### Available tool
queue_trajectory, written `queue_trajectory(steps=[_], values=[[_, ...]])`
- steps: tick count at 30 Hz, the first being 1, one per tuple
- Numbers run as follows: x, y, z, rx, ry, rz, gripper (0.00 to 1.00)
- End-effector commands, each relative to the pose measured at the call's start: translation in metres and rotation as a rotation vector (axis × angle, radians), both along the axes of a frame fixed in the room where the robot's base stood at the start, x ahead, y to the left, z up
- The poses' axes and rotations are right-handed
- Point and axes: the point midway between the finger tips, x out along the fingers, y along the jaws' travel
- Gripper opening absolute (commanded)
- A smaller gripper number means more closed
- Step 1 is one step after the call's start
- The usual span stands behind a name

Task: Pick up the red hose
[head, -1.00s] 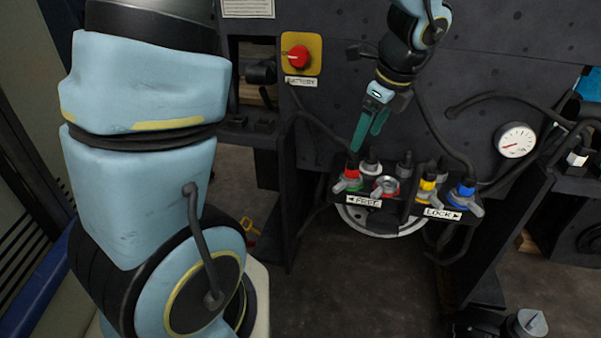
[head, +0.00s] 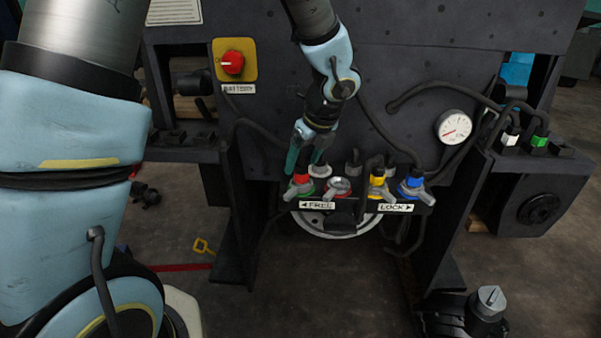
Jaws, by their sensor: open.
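The red hose is a black hose with a red collar (head: 301,180) at its end. The collar sits at the left end of the connector block (head: 352,215), and the hose curves up and left behind my gripper. My gripper (head: 298,160) points down just above the red collar, with its teal fingers around or beside the hose; I cannot tell which. The jaws are open. My arm partly hides the hose's upper end, and whether the fingers touch it is unclear.
A pressure gauge (head: 453,128) and red battery switch (head: 232,62) are on the dark panel. Dark uprights flank the block.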

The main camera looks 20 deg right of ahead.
Motion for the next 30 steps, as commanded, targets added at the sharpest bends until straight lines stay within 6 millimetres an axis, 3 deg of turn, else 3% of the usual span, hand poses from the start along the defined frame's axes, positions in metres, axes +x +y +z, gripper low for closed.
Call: queue_trajectory(steps=[5,13,30], values=[[0.006,0.002,-0.018,0.001,0.002,-0.001,0.78],[0.007,0.002,-0.020,0.000,0.001,0.000,0.76],[0.007,0.002,-0.020,0.000,0.001,0.000,0.12]])
